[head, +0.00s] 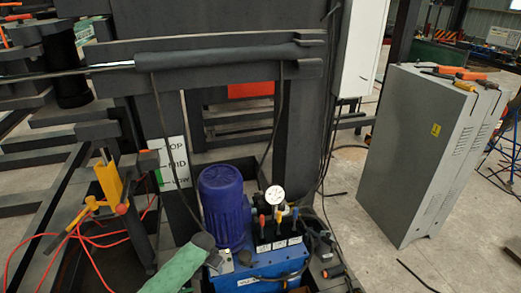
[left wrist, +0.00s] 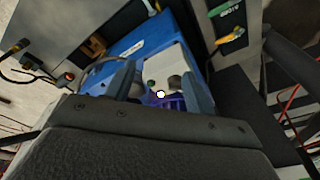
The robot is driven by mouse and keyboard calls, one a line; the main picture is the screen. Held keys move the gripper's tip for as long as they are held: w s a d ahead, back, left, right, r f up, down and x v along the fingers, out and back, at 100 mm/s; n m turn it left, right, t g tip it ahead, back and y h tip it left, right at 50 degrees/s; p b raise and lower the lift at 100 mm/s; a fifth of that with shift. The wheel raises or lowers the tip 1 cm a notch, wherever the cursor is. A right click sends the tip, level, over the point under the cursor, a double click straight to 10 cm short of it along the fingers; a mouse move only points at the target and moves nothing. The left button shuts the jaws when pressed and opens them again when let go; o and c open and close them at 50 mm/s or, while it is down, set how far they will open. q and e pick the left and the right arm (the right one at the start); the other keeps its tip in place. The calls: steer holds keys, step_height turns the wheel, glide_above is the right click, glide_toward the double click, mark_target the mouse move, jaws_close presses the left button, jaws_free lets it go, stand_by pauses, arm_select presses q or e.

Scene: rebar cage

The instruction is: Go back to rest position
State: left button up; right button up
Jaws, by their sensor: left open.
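My left gripper (left wrist: 158,74) is open, its two fingers spread apart in the left wrist view with nothing held between them. Beyond the fingers is a blue power unit (left wrist: 140,42) with a pale top. In the head view the blue power unit (head: 268,283) stands at the bottom centre, with a blue-purple motor (head: 222,207), a white round gauge (head: 274,195) and several small coloured levers. My right gripper is in neither view.
A grey cabinet (head: 425,150) with orange-handled tools on top stands at the right. A dark machine frame (head: 300,125) fills the centre. A yellow part (head: 109,183) and red cables are at the left. Floor shows before the cabinet.

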arm_select(q)
steer(key=w+a+t, duration=0.2)
steer(key=w+t, duration=0.2)
steer(key=w, duration=0.3)
steer(key=s+a+f+n+b, duration=0.1)
steer(key=s+f+n+b, duration=0.15)
steer(key=s+f, duration=1.15)
steer(key=s+d+f+g+b, duration=0.1)
steer(key=s+f, duration=0.6)
steer(key=s, duration=0.5)
steer(key=s+f+g+b, duration=0.1)
steer(key=s+f+g, duration=0.1)
steer(key=s+f, duration=0.6)
steer(key=s+d+f+n+g+b, duration=0.1)
steer(key=s+f, duration=0.6)
steer(key=s, duration=1.1)
steer(key=shift+s+d+f, duration=0.25)
steer(key=shift+d+f, duration=0.05)
steer(key=shift+f, duration=0.05)
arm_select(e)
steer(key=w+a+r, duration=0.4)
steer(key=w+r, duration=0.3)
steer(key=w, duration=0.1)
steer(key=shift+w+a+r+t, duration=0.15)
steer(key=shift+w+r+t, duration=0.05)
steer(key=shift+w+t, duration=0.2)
